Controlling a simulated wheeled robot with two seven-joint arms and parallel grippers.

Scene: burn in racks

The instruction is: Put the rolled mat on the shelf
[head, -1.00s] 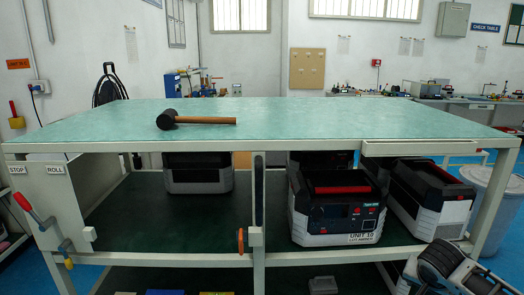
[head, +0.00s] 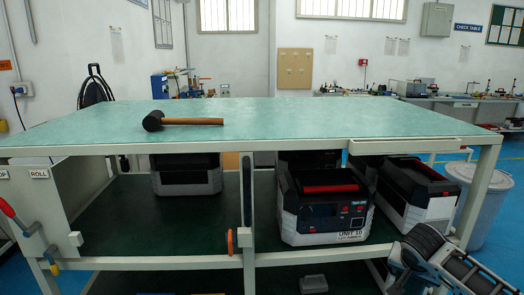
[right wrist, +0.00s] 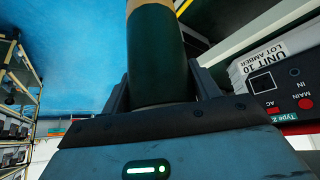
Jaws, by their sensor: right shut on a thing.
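In the right wrist view, my right gripper (right wrist: 162,88) is shut around a dark green roll, the rolled mat (right wrist: 158,55), with a tan band near the top of the picture. In the head view my right arm comes in at the lower right, in front of the bench's right end; the mat cannot be made out there. The dark green shelf (head: 130,220) lies under the bench top, with bare room at its left and middle front. My left gripper is not in view.
Black-and-grey units stand on the shelf: one at the back left (head: 186,177), one labelled UNIT 10 (head: 325,222), and one at the right (head: 415,197). A hammer (head: 185,122) lies on the green bench top (head: 330,120). A post (head: 247,215) crosses the shelf's front. A pale bin (head: 480,200) stands right.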

